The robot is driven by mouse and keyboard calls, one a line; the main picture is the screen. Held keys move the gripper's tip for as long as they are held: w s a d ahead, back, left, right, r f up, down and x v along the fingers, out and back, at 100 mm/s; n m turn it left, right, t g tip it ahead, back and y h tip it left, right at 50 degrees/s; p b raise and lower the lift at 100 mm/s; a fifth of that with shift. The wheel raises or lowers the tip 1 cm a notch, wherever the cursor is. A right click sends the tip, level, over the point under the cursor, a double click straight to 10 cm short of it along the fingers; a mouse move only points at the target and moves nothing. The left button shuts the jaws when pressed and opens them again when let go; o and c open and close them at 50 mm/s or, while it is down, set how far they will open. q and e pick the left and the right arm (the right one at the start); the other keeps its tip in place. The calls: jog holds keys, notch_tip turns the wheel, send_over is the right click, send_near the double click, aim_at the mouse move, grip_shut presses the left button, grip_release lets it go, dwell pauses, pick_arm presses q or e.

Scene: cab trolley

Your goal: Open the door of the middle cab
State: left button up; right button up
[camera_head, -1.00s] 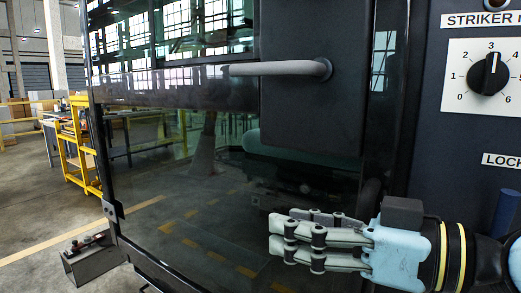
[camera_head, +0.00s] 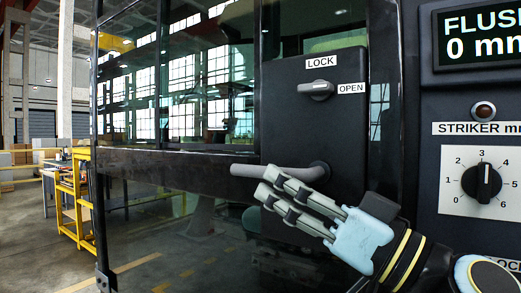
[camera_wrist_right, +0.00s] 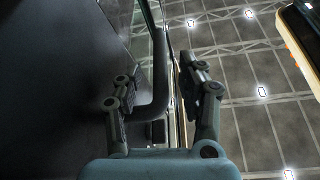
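The cab door (camera_head: 150,220) is a dark-framed glass door that looks shut. Its grey bar handle (camera_head: 245,170) sticks out to the left from a black lock plate (camera_head: 285,125). A small lock knob (camera_head: 316,90) above it lies level, in line with the OPEN label. My right gripper (camera_head: 268,184) is at the handle, its fingers overlapping the bar's lower side in the head view. In the right wrist view my right gripper (camera_wrist_right: 158,75) is open, and the dark handle (camera_wrist_right: 157,90) runs between its parted fingers with gaps visible. My left gripper is out of view.
A control panel (camera_head: 468,140) with a flush display (camera_head: 480,38) and a striker dial (camera_head: 482,183) stands to the right of the door. A yellow trolley (camera_head: 75,200) stands far left.

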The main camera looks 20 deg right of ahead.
aim_at(260, 174)
jog(key=p+x, duration=0.2)
jog(key=x, duration=0.2)
jog(key=shift+w+r, duration=0.1)
jog(key=shift+r, duration=0.05)
jog(key=shift+w+a, duration=0.25)
jog(key=shift+w, duration=0.05)
grip_shut()
